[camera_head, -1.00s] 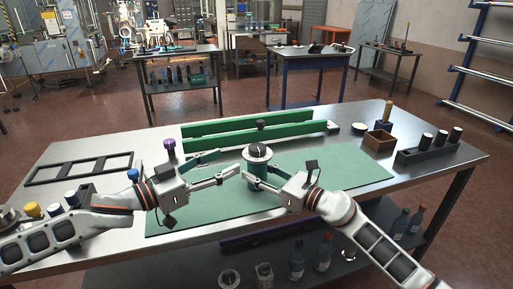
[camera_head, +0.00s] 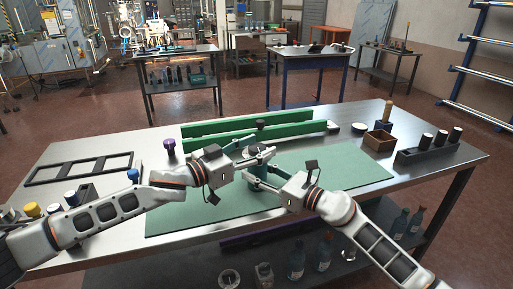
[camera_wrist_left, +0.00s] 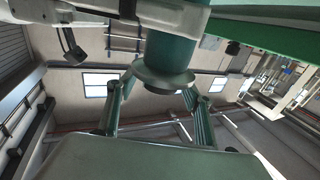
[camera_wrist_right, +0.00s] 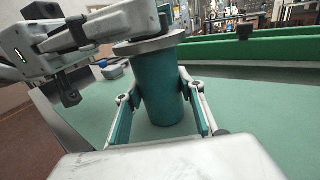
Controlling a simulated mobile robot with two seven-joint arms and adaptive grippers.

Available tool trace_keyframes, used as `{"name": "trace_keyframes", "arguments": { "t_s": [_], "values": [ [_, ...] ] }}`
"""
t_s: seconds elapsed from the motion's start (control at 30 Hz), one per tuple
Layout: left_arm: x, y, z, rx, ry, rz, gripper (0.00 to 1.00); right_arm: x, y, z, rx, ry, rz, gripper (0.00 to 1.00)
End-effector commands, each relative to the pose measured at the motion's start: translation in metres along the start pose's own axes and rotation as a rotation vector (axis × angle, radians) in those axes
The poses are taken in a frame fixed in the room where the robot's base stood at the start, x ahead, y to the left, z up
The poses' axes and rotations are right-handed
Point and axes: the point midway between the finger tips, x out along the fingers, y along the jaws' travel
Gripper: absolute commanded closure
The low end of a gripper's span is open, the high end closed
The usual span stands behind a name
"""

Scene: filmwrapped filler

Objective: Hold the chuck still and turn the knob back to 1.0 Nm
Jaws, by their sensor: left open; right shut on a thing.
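The chuck is a teal upright cylinder with a wide grey collar on top. It stands on the green mat (camera_head: 330,170), and its body (camera_wrist_right: 158,85) and collar (camera_wrist_right: 150,44) show in the right wrist view. My right gripper (camera_head: 256,176) is shut on the body from the right, its pads on either side below the collar. My left gripper (camera_head: 256,156) is open at the chuck's top, coming from the left. In the upside-down left wrist view its fingers (camera_wrist_left: 153,95) are spread beside the collar (camera_wrist_left: 160,78). The knob and its scale are hidden.
Green rails (camera_head: 220,135) run behind the chuck. A wooden box (camera_head: 379,140) and a dark block with several cylinders (camera_head: 428,152) stand right. A black frame (camera_head: 80,168) and coloured-top pieces (camera_head: 71,197) are left. The mat's right part is clear.

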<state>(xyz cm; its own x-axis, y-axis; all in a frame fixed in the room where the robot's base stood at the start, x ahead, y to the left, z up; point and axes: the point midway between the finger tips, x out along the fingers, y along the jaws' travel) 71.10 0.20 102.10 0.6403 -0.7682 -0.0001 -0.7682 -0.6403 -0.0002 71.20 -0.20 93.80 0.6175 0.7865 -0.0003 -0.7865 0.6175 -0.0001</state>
Motion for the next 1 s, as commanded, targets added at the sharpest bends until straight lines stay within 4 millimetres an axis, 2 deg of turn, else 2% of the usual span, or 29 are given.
{"name": "trace_keyframes", "arguments": {
  "t_s": [0.17,0.3,0.33,0.67,1.0],
  "values": [
    [0.0000,0.0000,0.0001,0.000,0.000,0.000,0.49,0.0001,0.0002,-0.0002,0.001,0.000,0.000,0.92],
    [-0.0001,0.0000,0.0001,0.000,0.000,0.000,0.83,0.0001,0.0003,-0.0002,0.001,0.000,0.000,0.92],
    [-0.0002,0.0000,0.0001,0.000,0.000,0.000,0.88,0.0001,0.0003,-0.0002,0.001,0.000,0.001,0.92],
    [0.0014,0.0031,0.0004,-0.002,0.003,-0.021,0.88,0.0001,0.0005,-0.0002,0.001,0.000,0.001,0.92],
    [0.0032,0.0087,-0.0003,-0.008,0.007,-0.188,0.88,0.0006,0.0017,-0.0002,0.001,0.000,0.003,0.92]
  ]
}}
